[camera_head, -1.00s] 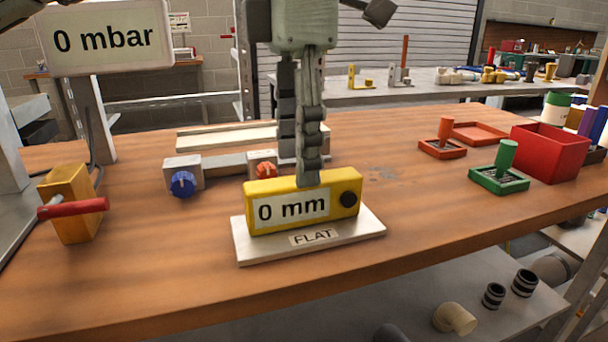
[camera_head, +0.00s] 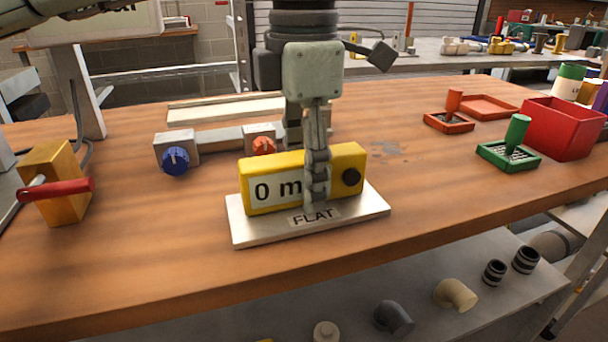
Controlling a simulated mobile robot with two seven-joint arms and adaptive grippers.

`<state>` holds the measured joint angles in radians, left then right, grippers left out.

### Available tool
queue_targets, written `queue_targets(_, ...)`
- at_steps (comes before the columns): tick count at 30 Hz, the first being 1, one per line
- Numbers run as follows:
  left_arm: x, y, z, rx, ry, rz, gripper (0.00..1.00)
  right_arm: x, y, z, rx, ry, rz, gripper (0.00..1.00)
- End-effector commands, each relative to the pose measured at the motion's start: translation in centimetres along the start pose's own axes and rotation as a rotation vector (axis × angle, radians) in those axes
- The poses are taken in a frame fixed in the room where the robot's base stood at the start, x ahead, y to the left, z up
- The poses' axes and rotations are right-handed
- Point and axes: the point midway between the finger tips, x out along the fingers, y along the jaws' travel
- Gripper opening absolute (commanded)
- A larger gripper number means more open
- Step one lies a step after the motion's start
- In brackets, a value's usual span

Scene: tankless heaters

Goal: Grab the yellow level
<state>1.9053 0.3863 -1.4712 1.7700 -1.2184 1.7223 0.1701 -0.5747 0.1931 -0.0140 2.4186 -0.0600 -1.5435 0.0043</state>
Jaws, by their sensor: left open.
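The yellow level (camera_head: 271,171) stands on a white plate (camera_head: 262,232) marked FLAT, near the front of the wooden bench. My left gripper (camera_head: 306,180) points down over the level. One finger hangs in front of the level's face, and the other is behind it, mostly hidden. The jaws are open around the level; I cannot tell whether either finger touches it. My right gripper is not in view.
A valve block with blue (camera_head: 175,161) and red knobs lies behind the level. An orange block with a red handle (camera_head: 56,190) stands at left. Green tray (camera_head: 508,156) and red bin (camera_head: 562,128) are at right. Bench between level and green tray is clear.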

Motion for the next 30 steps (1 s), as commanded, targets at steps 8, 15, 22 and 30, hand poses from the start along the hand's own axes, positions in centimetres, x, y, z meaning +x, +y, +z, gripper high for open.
queue_targets(8, 0.0, 0.0, 0.0, 0.000, 0.000, 0.000, 0.31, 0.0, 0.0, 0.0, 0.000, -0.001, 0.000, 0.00)
queue_targets(15, -0.1, 0.0, 0.0, 0.000, 0.000, 0.000, 0.01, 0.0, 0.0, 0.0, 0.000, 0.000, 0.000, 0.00)
queue_targets(22, -0.1, 0.0, 0.0, 0.000, 0.000, 0.000, 0.00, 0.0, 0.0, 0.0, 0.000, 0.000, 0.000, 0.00)
queue_targets(30, -1.4, 0.0, 0.0, 0.000, -0.001, 0.001, 0.00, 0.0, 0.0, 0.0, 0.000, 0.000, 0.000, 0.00)
